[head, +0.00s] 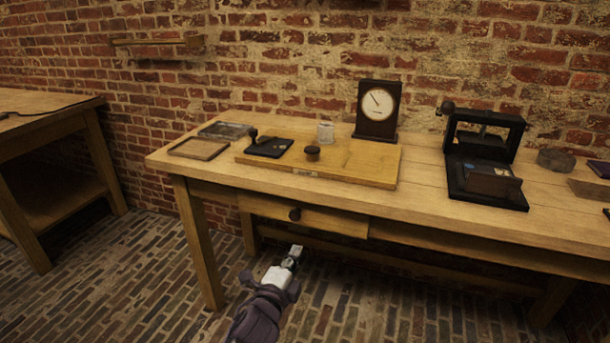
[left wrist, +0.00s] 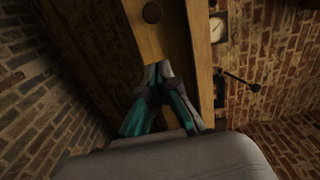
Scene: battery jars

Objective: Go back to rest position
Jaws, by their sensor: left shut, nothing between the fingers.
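My left gripper (head: 294,251) is low in front of the wooden table (head: 450,205), below the level of its top and near the drawer (head: 300,214). In the left wrist view its fingers (left wrist: 158,74) are together and hold nothing. The drawer's dark round knob shows just beyond the fingertips (left wrist: 152,13), apart from them. On the table a glass jar (head: 325,132) stands at the back of a wooden board (head: 365,165). A dark round lid or knob (head: 312,153) sits on the board in front of it. My right gripper is not in view.
A dial clock (head: 378,110) stands at the back of the table. A black press-like device (head: 482,155) is to the right, and trays (head: 198,149) lie at the left end. Another table (head: 45,110) stands far left. The brick floor between the tables is clear.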

